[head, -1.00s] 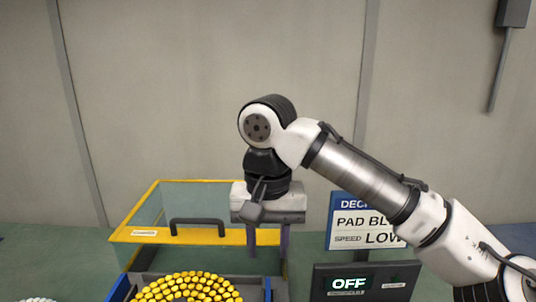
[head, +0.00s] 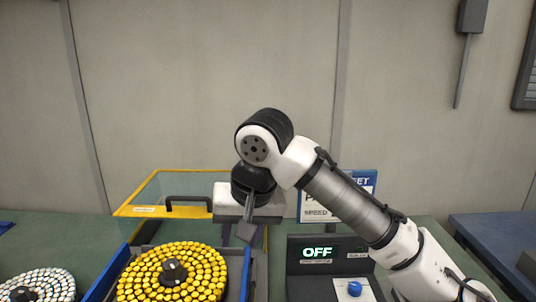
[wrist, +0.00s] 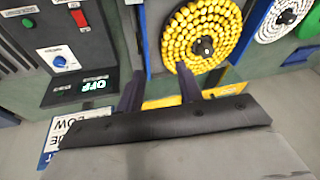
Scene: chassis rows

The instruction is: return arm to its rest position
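My arm is raised across the head view, from the lower right to an elbow-like black and white joint near the middle. My gripper (head: 248,228) hangs below that joint, in front of the yellow-framed clear cover (head: 130,211).
A disc of yellow pieces (head: 150,284) sits in a blue-edged bay, with a disc of white pieces (head: 55,287) to its left. A control box (head: 303,268) reads OFF and has a blue knob (head: 354,289). A sign (head: 312,205) stands behind my arm. A blue-topped table (head: 495,235) is at right.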

